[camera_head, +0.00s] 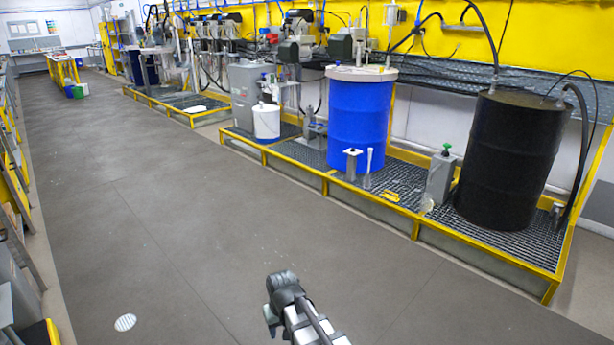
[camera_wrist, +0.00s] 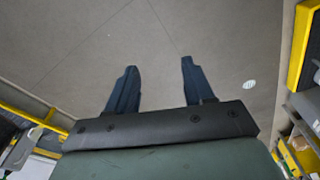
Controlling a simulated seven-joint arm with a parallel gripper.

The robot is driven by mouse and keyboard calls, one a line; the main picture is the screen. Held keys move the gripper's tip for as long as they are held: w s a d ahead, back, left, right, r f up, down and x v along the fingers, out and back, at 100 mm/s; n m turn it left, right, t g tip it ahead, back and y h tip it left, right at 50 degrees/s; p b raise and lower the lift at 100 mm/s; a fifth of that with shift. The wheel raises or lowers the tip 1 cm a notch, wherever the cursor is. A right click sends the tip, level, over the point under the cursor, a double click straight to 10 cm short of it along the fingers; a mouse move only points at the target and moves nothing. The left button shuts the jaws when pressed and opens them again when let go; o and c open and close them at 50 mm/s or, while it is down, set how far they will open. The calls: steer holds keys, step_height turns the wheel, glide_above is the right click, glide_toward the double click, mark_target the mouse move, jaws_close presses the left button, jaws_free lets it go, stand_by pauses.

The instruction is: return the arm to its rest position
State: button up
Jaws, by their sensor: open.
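My gripper (camera_wrist: 158,84) shows in the wrist view with its two dark fingers apart and nothing between them. Only grey floor lies beyond the fingertips. In the head view part of my arm (camera_head: 290,300) stands at the bottom centre over the open floor, away from the drums; the fingers cannot be made out there.
A blue drum (camera_head: 358,125) and a black drum (camera_head: 508,160) stand on a yellow-edged grating platform (camera_head: 400,218) at the right. A white bucket (camera_head: 266,122) stands left of the blue drum. The grey floor (camera_head: 130,200) is clear. Shelving lines the left edge.

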steer(key=s+d+f+m, duration=0.2)
steer(key=d+f, duration=0.1)
steer(key=d, duration=0.5)
steer(key=s+d+f+m+g, duration=0.1)
steer(key=d+f, duration=0.2)
steer(key=d, duration=0.5)
steer(key=s+d+f+m, duration=0.2)
steer(key=d+f, duration=0.1)
steer(key=d, duration=0.5)
steer(key=s+f+g, duration=0.3)
steer(key=s+f, duration=0.7)
steer(key=s, duration=0.4)
steer(key=s+f+g, duration=0.4)
steer(key=s+f, duration=0.6)
steer(key=s, duration=0.5)
steer(key=shift+s+d+f, duration=0.15)
steer(key=shift+s, duration=0.15)
